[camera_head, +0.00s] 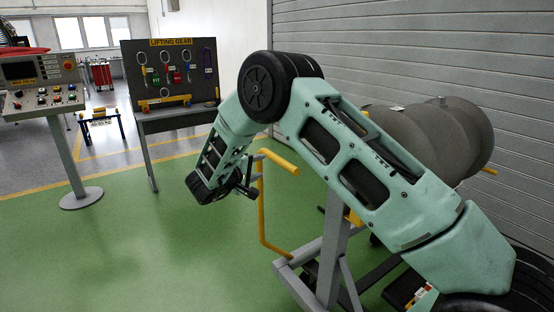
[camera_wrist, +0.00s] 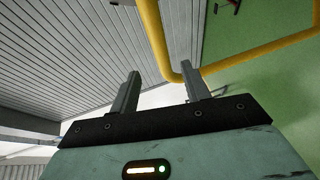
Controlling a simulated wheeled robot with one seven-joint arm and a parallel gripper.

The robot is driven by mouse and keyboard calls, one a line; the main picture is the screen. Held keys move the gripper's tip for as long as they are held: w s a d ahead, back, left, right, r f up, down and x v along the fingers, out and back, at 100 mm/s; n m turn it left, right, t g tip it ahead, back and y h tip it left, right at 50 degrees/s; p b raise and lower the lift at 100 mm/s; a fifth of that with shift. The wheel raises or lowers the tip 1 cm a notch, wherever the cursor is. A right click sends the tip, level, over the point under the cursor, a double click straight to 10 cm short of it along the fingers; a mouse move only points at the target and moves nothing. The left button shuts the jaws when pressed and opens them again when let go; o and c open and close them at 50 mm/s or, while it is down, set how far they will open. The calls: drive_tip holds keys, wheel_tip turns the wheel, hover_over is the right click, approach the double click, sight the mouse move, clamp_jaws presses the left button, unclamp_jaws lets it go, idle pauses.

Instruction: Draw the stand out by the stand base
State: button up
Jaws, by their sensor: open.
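The stand is a grey frame with an upright post (camera_head: 333,235) that stands beside a large grey cylindrical engine body (camera_head: 440,135). Its stand base (camera_head: 296,282) is of grey beams low on the floor. A bent yellow tube handle (camera_head: 262,215) rises at its left side. My gripper (camera_head: 247,186) is left of the handle, well above the base, partly hidden by my wrist. In the wrist view, my gripper (camera_wrist: 160,78) is open with two separate fingers. The bend of the yellow handle (camera_wrist: 172,72) shows between and beyond them; contact cannot be told.
A control console (camera_head: 45,95) on a pedestal and a lifting gear board (camera_head: 172,75) on a table stand at the left. A grey shutter wall (camera_head: 420,45) is behind the stand. Open green floor (camera_head: 150,245) lies left of the stand.

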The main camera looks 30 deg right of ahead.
sight(275, 160)
drive_tip(key=p+x, duration=0.1)
drive_tip(key=x, duration=1)
drive_tip(key=shift+w+d+f, duration=0.1)
drive_tip(key=shift+d, duration=0.15)
clamp_jaws()
drive_tip(key=shift+a, duration=0.1)
